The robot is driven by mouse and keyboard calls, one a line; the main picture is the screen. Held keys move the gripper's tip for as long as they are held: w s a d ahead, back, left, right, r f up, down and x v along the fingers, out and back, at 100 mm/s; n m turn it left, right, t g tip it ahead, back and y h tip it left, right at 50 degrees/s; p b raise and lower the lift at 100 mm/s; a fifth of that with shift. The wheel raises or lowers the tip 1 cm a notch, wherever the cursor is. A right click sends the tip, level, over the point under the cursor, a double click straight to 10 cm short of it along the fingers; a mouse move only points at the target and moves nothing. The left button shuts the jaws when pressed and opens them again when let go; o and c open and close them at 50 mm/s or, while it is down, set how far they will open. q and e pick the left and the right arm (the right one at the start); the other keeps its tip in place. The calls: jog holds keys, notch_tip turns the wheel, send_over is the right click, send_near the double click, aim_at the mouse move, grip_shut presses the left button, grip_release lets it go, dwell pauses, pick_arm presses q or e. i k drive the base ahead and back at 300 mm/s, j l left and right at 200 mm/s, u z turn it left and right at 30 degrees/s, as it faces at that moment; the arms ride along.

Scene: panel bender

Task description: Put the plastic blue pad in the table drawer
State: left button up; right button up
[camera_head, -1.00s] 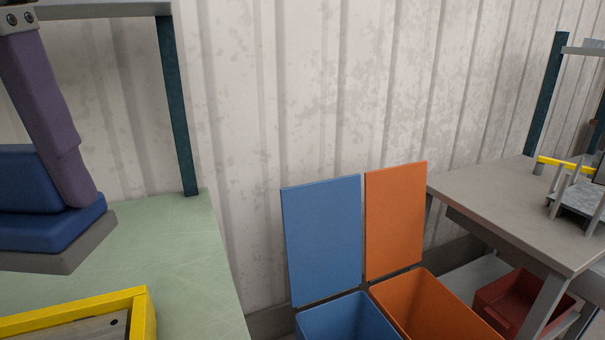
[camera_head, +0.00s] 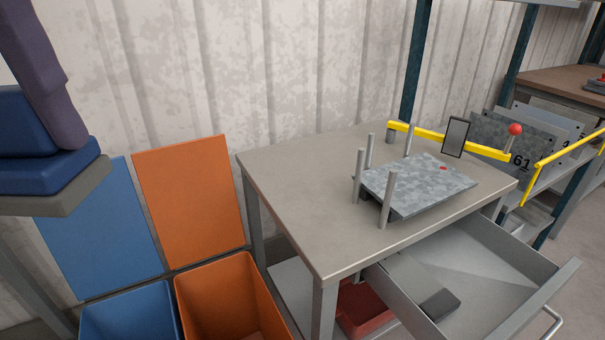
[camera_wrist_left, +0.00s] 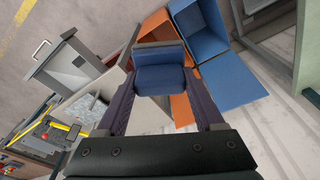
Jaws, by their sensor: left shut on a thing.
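My left gripper (camera_wrist_left: 160,88), with purple fingers, is shut on the dark blue pad (camera_wrist_left: 160,54) in the left wrist view. In the head view the pad (camera_head: 48,178) is at the left edge, with a grey layer along its bottom; part of it is cut off. One purple finger shows against it. The pad is held up in the air, left of the grey table (camera_head: 300,205). The table drawer (camera_head: 500,262) is pulled open at the lower right and holds a dark grey block (camera_head: 440,304). The right gripper is not in view.
Blue (camera_head: 125,310) and orange (camera_head: 225,300) bins with raised lids stand left of the table. A metal plate (camera_head: 420,183) with upright posts and a yellow bar (camera_head: 450,140) are on the tabletop. A red crate (camera_head: 362,310) sits below. Most of the drawer floor is clear.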

aim_at(442, 275)
jog(key=i+l, duration=0.15)
jog(key=l, duration=0.25)
jog(key=i+l, duration=0.1)
jog(key=l, duration=0.35)
jog(key=i+l, duration=0.15)
jog(key=l, duration=0.25)
jog(key=i+l, duration=0.1)
jog(key=l, duration=0.3)
jog(key=i+l+z, duration=0.1)
jog(key=l, duration=0.35)
jog(key=i+l, duration=0.2)
jog(key=l, duration=0.2)
jog(key=i+l, duration=0.1)
jog(key=l, duration=0.3)
